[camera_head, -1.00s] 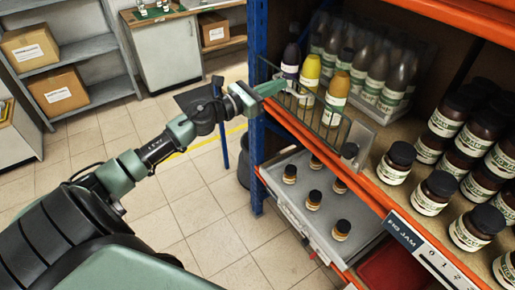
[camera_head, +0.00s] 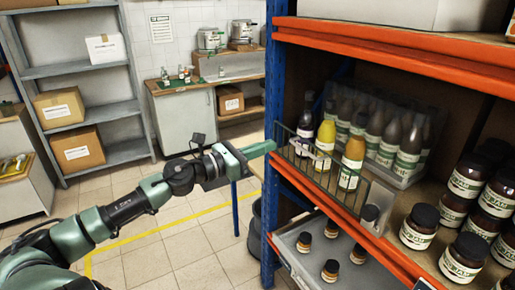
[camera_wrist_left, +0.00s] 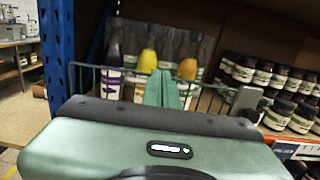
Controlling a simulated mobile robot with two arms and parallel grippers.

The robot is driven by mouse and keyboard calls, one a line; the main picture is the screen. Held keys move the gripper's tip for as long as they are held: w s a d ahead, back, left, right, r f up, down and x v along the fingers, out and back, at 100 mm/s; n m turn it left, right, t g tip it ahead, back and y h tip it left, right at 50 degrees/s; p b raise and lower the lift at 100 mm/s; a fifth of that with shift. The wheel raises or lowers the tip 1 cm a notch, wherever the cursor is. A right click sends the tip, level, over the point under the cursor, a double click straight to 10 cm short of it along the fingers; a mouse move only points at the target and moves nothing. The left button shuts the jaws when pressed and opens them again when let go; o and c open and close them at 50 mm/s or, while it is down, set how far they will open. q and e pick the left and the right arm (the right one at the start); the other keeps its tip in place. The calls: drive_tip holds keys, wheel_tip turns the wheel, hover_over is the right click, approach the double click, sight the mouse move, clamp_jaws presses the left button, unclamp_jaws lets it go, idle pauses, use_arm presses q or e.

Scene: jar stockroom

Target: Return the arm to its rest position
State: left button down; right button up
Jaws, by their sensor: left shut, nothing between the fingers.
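My left gripper (camera_head: 262,149) reaches in from the left at the blue rack post, near the left end of the wire basket. Its green fingers are together with nothing between them. In the left wrist view the shut fingers (camera_wrist_left: 162,90) point at the wire basket (camera_wrist_left: 205,95) and its bottles. In the head view the basket (camera_head: 330,178) holds a dark purple bottle (camera_head: 304,130), a yellow bottle (camera_head: 325,142) and an orange bottle (camera_head: 351,160). My right gripper does not show.
The blue post (camera_head: 274,70) and orange shelf beam (camera_head: 325,205) are close to my gripper. Dark jars (camera_head: 420,226) stand on the shelf at right. A grey tray (camera_head: 300,262) with small jars is below. Grey shelving (camera_head: 90,70) with boxes stands behind; the tiled floor between is open.

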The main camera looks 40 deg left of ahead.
use_arm(q)
drive_tip(key=shift+s+a+r, duration=0.15)
drive_tip(key=shift+s+r, duration=0.25)
drive_tip(key=shift+s, duration=0.15)
drive_tip(key=shift+s+a+r, duration=0.15)
drive_tip(key=shift+s+r, duration=0.2)
drive_tip(key=shift+s, duration=0.2)
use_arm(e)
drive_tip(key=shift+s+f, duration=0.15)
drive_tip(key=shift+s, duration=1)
use_arm(q)
drive_tip(key=shift+a, duration=0.1)
